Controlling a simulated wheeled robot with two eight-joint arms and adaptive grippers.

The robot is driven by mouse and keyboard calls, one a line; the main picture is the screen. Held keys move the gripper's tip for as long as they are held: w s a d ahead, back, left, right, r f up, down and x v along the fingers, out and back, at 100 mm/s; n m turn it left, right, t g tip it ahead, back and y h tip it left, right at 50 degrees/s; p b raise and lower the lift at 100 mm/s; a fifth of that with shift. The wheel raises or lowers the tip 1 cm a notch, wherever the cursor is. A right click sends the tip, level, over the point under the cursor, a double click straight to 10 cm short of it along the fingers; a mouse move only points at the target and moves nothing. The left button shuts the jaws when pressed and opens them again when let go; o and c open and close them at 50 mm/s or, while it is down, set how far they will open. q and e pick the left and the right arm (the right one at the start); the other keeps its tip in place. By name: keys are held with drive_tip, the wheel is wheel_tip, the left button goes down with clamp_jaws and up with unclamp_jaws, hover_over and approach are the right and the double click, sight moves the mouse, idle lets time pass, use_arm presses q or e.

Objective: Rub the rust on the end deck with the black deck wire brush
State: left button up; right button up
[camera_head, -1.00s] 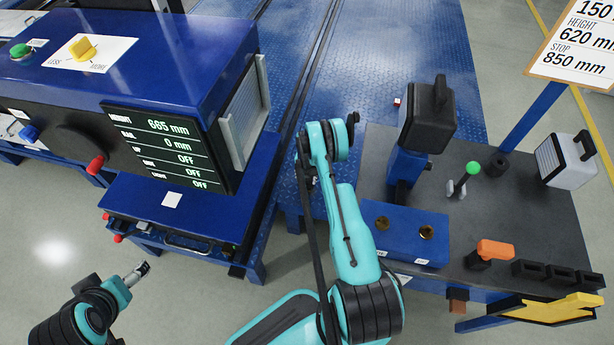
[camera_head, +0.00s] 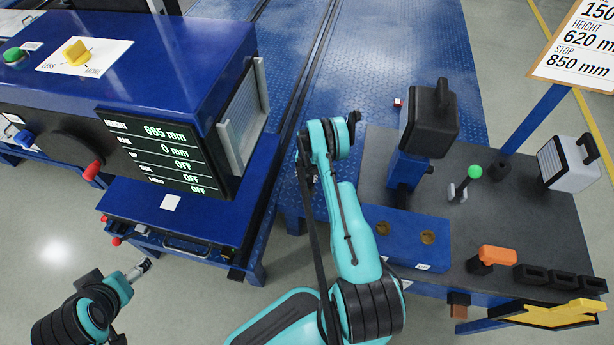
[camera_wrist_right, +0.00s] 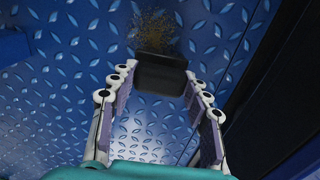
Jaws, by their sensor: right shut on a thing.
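The end deck (camera_wrist_right: 65,85) is a blue diamond-plate surface filling most of the right wrist view. A brown, speckled rust patch (camera_wrist_right: 155,28) lies on it near the top middle. My right gripper (camera_wrist_right: 160,88) is shut on the black deck wire brush (camera_wrist_right: 160,72), held between its two fingertips. The brush is at the near edge of the rust and covers part of it; I cannot tell whether the bristles touch. In the head view my right arm hides the brush and rust. My left gripper (camera_head: 138,270) is at lower left, away from the deck, too small to judge.
A blue console with a display (camera_head: 165,155) stands on the left. A dark bench (camera_head: 515,225) on the right holds a black-headed device (camera_head: 430,120), a green-knobbed lever (camera_head: 474,172) and an orange-topped item (camera_head: 498,256). A dark vertical structure (camera_wrist_right: 285,80) borders the deck in the wrist view.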

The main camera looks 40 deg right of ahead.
drive_tip(key=shift+s+a+f, duration=0.15)
drive_tip(key=shift+s+a, duration=0.35)
drive_tip(key=shift+a, duration=0.1)
drive_tip(key=shift+s+a+f, duration=0.15)
drive_tip(key=shift+s+a, duration=0.35)
drive_tip(key=shift+a, duration=0.1)
drive_tip(key=shift+w+d, duration=0.5)
drive_tip(key=shift+d, duration=0.05)
drive_tip(key=shift+s+a, duration=1.05)
drive_tip(key=shift+a, duration=0.15)
drive_tip(key=shift+w+d, duration=1.05)
drive_tip(key=shift+d, duration=0.15)
drive_tip(key=shift+s+a, duration=1.05)
drive_tip(key=shift+a, duration=0.15)
drive_tip(key=shift+w+d, duration=1.05)
drive_tip(key=shift+d, duration=0.2)
